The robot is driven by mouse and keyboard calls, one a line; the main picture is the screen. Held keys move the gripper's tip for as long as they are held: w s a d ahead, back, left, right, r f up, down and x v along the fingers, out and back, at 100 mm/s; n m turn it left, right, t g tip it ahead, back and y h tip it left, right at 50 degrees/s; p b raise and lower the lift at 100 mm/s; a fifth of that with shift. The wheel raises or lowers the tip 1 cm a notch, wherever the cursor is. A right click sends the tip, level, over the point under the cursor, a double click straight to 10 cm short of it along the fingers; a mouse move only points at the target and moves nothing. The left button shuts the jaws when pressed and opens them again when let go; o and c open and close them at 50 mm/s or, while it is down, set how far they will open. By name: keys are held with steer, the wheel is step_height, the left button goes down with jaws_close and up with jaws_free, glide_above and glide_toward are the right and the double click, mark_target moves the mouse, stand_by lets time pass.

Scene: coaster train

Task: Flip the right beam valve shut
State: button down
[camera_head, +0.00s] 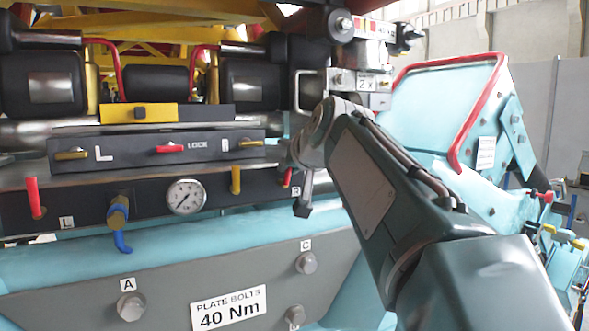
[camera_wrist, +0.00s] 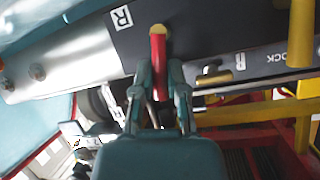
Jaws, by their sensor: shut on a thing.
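The right beam valve is a red handle (camera_wrist: 158,62) on a brass-coloured pivot, beside the R label (camera_wrist: 121,18) on the dark panel (camera_wrist: 190,40). In the wrist view my gripper (camera_wrist: 158,84) has a finger on each side of the red handle and is shut on it. In the head view my gripper (camera_head: 303,206) is at the right end of the lower dark panel, next to the R label (camera_head: 286,178). The left red handle (camera_head: 35,197) stands roughly upright near the L label (camera_head: 66,222).
A pressure gauge (camera_head: 186,196), a yellow lever (camera_head: 236,180) and a blue-handled brass valve (camera_head: 119,220) sit along the same panel. The lock panel (camera_head: 165,150) is above. A red-edged cyan guard (camera_head: 440,105) stands to the right.

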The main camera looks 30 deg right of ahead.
steer(key=shift+a+f+n+h, duration=0.25)
steer(key=shift+a+n+h, duration=0.2)
steer(key=shift+n+h, duration=0.3)
steer(key=c, duration=0.7)
jaws_free()
steer(key=shift+o, duration=0.2)
steer(key=shift+r, duration=0.15)
steer(key=shift+s+a, duration=0.1)
steer(key=shift+s+r, duration=0.2)
steer(key=shift+s, duration=0.1)
steer(key=v, duration=1.1)
steer(key=shift+a, duration=0.15)
